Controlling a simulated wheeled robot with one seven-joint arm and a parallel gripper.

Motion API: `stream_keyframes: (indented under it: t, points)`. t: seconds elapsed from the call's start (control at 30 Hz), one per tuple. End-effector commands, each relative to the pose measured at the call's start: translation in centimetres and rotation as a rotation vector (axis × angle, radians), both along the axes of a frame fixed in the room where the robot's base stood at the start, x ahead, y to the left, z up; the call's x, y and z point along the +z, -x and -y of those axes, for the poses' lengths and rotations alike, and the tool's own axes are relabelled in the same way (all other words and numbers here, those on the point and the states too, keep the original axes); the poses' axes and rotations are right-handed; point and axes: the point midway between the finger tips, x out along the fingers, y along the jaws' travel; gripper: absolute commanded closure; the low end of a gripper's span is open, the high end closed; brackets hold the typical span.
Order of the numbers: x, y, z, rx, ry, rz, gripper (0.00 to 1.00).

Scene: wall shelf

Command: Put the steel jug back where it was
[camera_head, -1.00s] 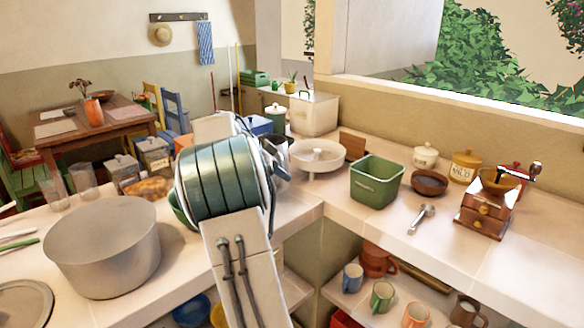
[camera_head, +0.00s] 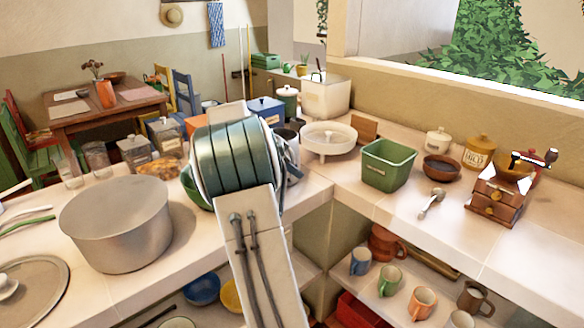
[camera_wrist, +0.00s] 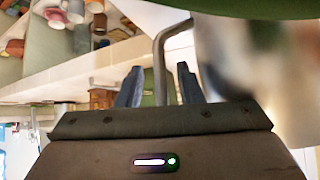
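The steel jug (camera_head: 292,158) is mostly hidden behind my arm in the head view; only part of its grey side and dark mouth shows on the counter. In the wrist view the jug's blurred body (camera_wrist: 245,65) fills the right side. Its bent metal handle (camera_wrist: 160,62) stands between the two fingers of my gripper (camera_wrist: 160,86). The fingers are apart, with a gap visible on both sides of the handle.
A large grey pot (camera_head: 118,225) stands left of my arm. A green bowl (camera_head: 194,188) is close beside my wrist. A white dish (camera_head: 328,143) and a green square tub (camera_head: 388,165) stand to the right. The counter front at right is fairly clear.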

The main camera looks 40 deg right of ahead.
Motion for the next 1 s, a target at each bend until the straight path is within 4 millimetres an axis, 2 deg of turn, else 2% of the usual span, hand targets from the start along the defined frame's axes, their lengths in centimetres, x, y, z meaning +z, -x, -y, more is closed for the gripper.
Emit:
stream_keyframes:
  t: [0.3,0.8,1.0]
  points:
    - [0.5,-0.1,-0.2,0.001,0.000,0.001,0.67]
    - [7.4,-2.4,-6.9,0.002,0.002,0.002,0.67]
    - [8.5,-2.7,-8.0,0.001,0.000,0.001,0.67]
